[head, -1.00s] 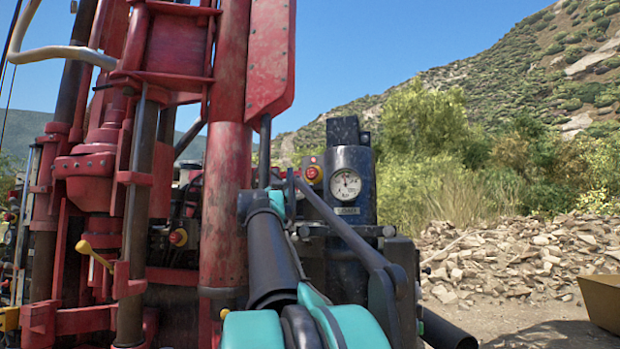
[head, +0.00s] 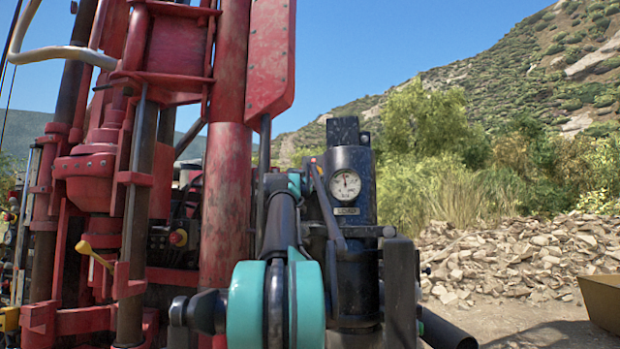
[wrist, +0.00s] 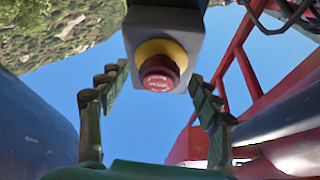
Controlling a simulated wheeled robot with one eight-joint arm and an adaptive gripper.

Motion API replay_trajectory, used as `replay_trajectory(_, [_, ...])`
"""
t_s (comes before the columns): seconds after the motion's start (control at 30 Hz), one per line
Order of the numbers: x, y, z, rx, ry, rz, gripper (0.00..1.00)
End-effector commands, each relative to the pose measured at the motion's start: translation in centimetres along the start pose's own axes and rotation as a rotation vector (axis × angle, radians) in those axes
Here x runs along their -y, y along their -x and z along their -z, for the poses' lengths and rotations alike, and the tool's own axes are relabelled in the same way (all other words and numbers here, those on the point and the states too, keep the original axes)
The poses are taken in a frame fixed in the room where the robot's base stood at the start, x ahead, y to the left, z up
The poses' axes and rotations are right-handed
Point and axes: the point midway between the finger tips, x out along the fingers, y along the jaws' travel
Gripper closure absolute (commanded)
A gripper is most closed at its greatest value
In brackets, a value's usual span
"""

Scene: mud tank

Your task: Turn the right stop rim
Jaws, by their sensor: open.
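The right stop rim is a red knob (wrist: 160,74) on a yellow collar, set in a grey housing (wrist: 165,25) at the top middle of the wrist view. My gripper (wrist: 157,80) is open, with one dark green finger to each side of the knob. Sky shows between the fingers and the knob, so neither finger seems to touch it. I cannot tell how far the fingertips reach along it. In the head view my arm hides most of this stop and my fingers.
A round gauge (head: 345,185) on a dark cylinder stands just right of my arm. In the wrist view, red framework (wrist: 240,70) rises at the right.

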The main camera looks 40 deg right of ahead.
Motion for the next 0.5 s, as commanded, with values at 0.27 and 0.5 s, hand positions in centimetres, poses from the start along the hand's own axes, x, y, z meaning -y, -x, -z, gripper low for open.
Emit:
replay_trajectory(0.27, [-0.02,-0.28,0.01,0.0,0.0,0.0,0.36])
replay_trajectory(0.5, [-0.02,-0.26,0.01,0.0,0.0,0.0,0.57])
